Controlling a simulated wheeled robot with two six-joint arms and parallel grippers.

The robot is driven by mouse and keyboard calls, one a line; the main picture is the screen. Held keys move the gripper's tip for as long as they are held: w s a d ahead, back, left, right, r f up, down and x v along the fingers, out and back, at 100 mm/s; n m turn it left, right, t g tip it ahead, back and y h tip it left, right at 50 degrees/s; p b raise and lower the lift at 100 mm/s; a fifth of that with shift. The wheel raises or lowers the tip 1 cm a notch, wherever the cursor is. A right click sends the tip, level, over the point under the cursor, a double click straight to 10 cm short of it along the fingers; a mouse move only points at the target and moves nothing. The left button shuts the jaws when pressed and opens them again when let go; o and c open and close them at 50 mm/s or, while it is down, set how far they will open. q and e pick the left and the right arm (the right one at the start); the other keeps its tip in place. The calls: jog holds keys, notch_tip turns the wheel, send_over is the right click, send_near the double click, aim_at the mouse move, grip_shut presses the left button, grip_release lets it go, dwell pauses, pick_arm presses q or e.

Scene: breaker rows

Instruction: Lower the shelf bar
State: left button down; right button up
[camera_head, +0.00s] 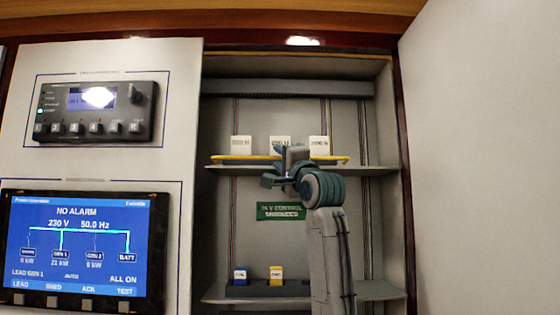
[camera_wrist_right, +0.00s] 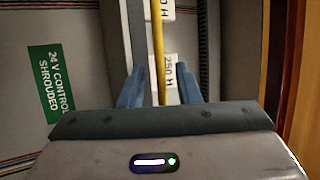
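The yellow shelf bar (camera_head: 240,157) runs level along the front of the upper shelf in the open cabinet. My right gripper (camera_head: 284,163) is in front of its middle and hides part of it. In the right wrist view the bar (camera_wrist_right: 158,50) runs between the two blue fingers of my right gripper (camera_wrist_right: 160,85). The fingers stand apart, with a gap showing on each side of the bar. How deep the bar sits between them is hard to tell. My left gripper is not in view.
White labelled breakers (camera_head: 241,146) stand behind the bar on the upper shelf (camera_head: 375,171). A lower shelf (camera_head: 380,290) holds a blue and white block (camera_head: 240,275) and a yellow one (camera_head: 276,275). A green sign (camera_head: 280,211) hangs between. A white door (camera_head: 490,150) stands at right.

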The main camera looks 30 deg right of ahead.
jog(key=b+v, duration=0.5)
jog(key=v, duration=0.5)
jog(key=shift+s+f, duration=0.15)
jog(key=shift+f, duration=0.1)
